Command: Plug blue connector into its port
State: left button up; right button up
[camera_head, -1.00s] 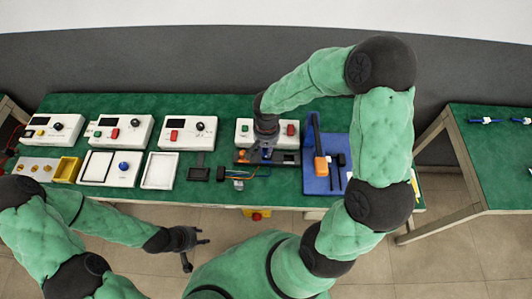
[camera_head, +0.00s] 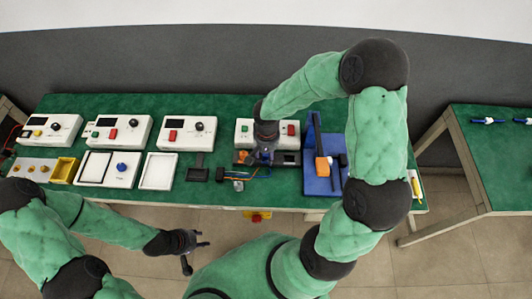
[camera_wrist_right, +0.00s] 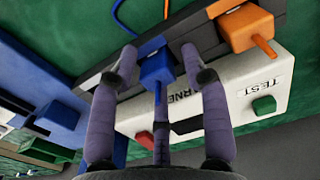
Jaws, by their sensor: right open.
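The blue connector (camera_wrist_right: 156,70) lies between the two fingers of my right gripper (camera_wrist_right: 158,52) in the right wrist view, at the dark strip (camera_wrist_right: 210,38) in front of a white box. The fingers stand apart on either side of it. I cannot tell how deep it sits in a port; the port itself is hidden. In the head view my right gripper (camera_head: 264,157) points down at the strip and mostly covers the connector. An orange connector (camera_wrist_right: 247,27) sits at the strip beside it. My left gripper (camera_head: 192,248) is open and empty, off the table's front edge.
The white box (camera_head: 246,130) with green and red buttons stands behind the strip. A blue stand (camera_head: 322,187) with an orange part is close on the right. White panels and trays (camera_head: 160,171) fill the left.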

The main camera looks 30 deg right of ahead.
jog(key=shift+r, duration=0.1)
jog(key=shift+r+p, duration=0.2)
jog(key=shift+p, duration=0.1)
notch_tip(320, 180, up, 12)
jog(key=p, duration=0.3)
jog(key=shift+f, duration=0.15)
